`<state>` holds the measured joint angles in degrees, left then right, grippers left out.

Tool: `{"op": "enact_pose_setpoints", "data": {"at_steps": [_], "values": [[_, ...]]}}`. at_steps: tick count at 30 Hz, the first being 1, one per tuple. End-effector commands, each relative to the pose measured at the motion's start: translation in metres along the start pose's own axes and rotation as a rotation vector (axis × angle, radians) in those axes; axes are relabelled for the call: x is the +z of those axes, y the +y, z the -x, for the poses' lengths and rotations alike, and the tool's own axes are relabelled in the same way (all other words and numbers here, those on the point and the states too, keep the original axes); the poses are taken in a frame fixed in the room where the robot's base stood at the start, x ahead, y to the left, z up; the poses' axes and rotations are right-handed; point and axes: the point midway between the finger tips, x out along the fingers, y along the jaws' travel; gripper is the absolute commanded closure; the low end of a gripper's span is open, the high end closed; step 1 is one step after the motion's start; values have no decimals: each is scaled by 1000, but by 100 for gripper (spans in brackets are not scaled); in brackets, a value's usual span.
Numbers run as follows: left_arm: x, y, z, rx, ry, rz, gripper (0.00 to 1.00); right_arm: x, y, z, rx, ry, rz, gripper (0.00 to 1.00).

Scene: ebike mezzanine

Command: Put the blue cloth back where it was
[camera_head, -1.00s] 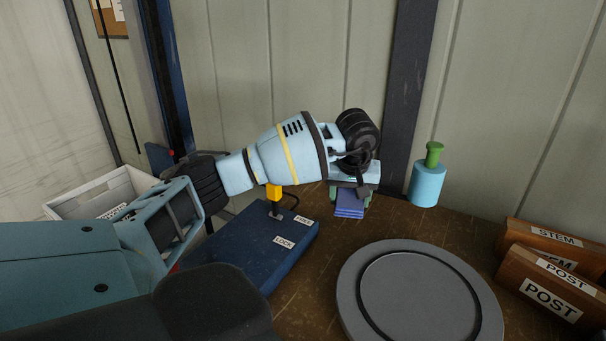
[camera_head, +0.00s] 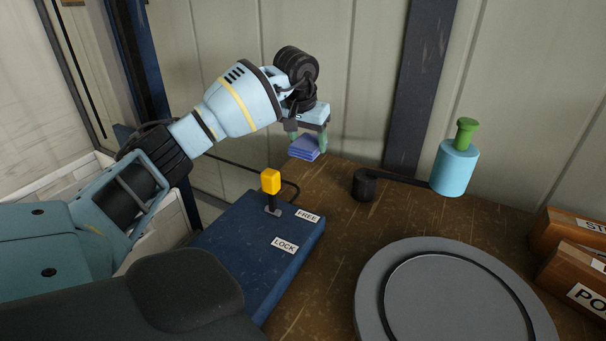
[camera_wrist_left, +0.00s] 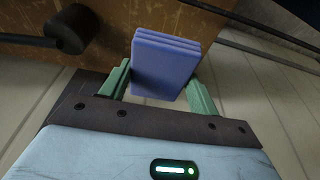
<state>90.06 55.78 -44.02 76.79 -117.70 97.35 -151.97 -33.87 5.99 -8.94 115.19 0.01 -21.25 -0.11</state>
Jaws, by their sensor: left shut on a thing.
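The blue cloth (camera_head: 304,148) is a folded, layered blue-violet pad at the back edge of the wooden table. My left gripper (camera_head: 308,138) is shut on it, with the green fingers at its two sides. In the left wrist view the cloth (camera_wrist_left: 165,62) sits upright between the fingers (camera_wrist_left: 160,88), overlapping the table edge. It looks held up, apart from the table top. My right gripper does not show.
A blue box (camera_head: 255,250) with a yellow-topped lever and FREE and LOCK labels stands in front. A black cylinder (camera_head: 365,186) with a bar lies near a light-blue bottle (camera_head: 455,168). A grey disc (camera_head: 455,300) and wooden blocks (camera_head: 575,270) fill the right.

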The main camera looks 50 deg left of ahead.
Motion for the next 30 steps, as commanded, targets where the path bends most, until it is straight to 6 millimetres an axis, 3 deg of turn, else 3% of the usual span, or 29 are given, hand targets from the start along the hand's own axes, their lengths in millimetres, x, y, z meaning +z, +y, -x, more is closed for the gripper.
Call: {"op": "enact_pose_setpoints", "data": {"at_steps": [8, 18, 30], "values": [[-1, -2, -1, 3, 0, -8, 60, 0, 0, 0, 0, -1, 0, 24], [14, -2, -51, 2, -2, -8, 60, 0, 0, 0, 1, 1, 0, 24], [18, -2, -68, 2, 0, -7, 60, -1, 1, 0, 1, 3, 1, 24]]}}
